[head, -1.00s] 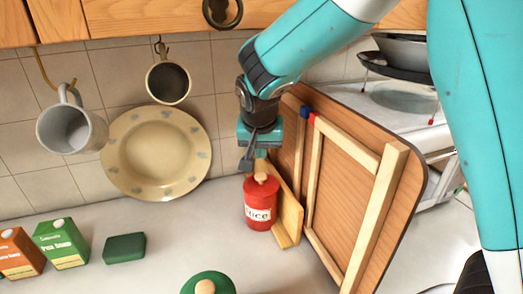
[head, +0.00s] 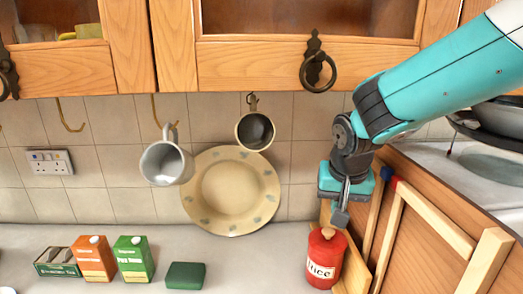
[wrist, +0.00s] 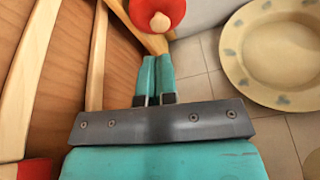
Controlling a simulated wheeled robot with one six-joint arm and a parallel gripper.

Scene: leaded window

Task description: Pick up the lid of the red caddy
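The red caddy (head: 324,264), labelled "Rice", stands upright on the counter at the right in the head view. Its red lid (head: 321,241) is on top, with a pale wooden knob (head: 328,232). In the wrist view the lid (wrist: 143,13) shows at the top edge, with its round knob (wrist: 160,22). My gripper (head: 340,218) is just above the caddy, pointing down. In the wrist view its teal fingers (wrist: 156,60) lie side by side, shut and empty, with the knob apart from their tips.
Wooden boards and a frame (head: 458,225) lean close to the caddy's right. A plate (head: 232,190) stands against the tiles, with a hanging mug (head: 166,164) and cup (head: 255,131). A green block (head: 185,276) and cartons (head: 133,259) are at left. Counter left of the caddy is clear.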

